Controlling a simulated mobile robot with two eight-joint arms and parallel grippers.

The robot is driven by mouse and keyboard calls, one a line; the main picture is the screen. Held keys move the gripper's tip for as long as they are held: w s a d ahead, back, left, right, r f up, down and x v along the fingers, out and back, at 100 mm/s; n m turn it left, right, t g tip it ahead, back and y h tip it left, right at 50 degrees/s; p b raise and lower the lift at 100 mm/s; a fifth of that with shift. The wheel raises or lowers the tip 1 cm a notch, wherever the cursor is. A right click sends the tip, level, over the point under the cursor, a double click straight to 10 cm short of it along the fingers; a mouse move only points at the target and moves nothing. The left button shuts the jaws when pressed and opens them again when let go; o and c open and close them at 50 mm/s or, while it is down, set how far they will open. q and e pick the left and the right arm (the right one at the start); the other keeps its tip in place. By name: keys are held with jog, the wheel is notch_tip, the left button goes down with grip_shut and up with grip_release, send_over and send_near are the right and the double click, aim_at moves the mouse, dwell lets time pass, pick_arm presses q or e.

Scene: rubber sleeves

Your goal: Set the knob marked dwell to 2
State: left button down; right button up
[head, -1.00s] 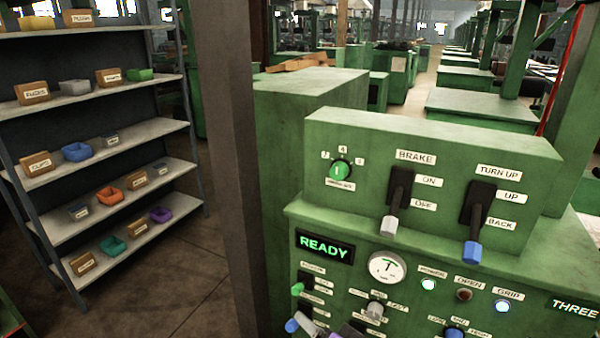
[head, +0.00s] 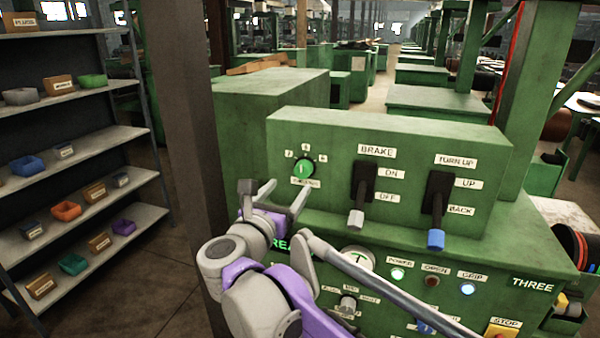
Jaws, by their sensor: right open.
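A round green knob (head: 305,169) with a white, roughly upright mark sits on the upper green box (head: 400,135). Small number plates stand left, above and right of it; the label below is too small to read, so I cannot tell whether it says dwell. My right gripper (head: 284,192) is open and empty, just below and left of this knob, its fingers reaching up toward it without visible contact. Another grey knob (head: 347,304) on the lower panel (head: 535,265) has labels too small to read. My left gripper is not in view.
The BRAKE lever (head: 357,215) and the TURN UP lever (head: 436,235) both hang down, right of the green knob. My arm covers part of the READY display and gauge (head: 358,258). A brown post (head: 180,130) and a shelf of bins (head: 80,140) stand left.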

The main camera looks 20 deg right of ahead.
aim_at(301, 171)
jog(key=x, duration=0.8)
jog(key=shift+w+d+p, duration=0.2)
jog(key=shift+w+p, duration=0.05)
jog(key=shift+p, duration=0.05)
grip_shut()
